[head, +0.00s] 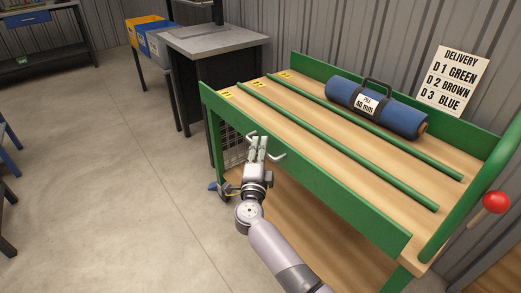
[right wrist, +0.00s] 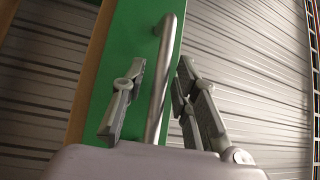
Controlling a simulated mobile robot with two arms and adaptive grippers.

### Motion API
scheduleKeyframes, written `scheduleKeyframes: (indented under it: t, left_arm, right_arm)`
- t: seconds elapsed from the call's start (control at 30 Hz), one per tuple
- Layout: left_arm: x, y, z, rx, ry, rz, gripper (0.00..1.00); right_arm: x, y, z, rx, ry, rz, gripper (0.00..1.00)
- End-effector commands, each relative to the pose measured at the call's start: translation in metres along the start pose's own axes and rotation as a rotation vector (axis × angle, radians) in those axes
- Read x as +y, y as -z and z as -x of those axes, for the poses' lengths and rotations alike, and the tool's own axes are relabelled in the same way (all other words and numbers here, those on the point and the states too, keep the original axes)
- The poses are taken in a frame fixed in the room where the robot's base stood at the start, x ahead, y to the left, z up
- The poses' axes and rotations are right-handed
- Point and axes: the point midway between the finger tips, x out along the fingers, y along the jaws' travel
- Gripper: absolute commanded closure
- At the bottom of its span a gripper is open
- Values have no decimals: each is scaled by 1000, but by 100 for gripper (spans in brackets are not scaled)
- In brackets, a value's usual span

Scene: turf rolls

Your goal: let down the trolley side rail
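The trolley's near side rail (head: 330,190) is a long green board standing upright along the trolley's front edge. A metal bar handle (right wrist: 161,85) is fixed on its green face. My right gripper (head: 257,148) is at the rail's outer face, left of its middle. In the right wrist view the right gripper (right wrist: 160,105) is open, with one finger on each side of the handle. A gap shows between each finger and the bar. My left gripper is not in view.
On the trolley's wooden deck (head: 300,125), two green bars (head: 340,150) run lengthwise, and a blue roll (head: 375,108) lies behind them. A red knob (head: 495,202) is at the right end. A delivery sign (head: 456,80) stands behind.

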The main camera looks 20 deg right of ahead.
Motion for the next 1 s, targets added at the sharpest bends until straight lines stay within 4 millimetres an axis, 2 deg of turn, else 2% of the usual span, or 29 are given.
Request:
scheduleKeyframes:
  t: [0.07,0.37,1.0]
  left_arm:
    - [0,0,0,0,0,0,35]
    - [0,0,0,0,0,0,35]
    - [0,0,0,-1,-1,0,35]
  right_arm:
    - [0,0,0,0,0,0,80]
    - [0,0,0,0,0,0,100]
    - [1,0,1,0,-1,2,100]
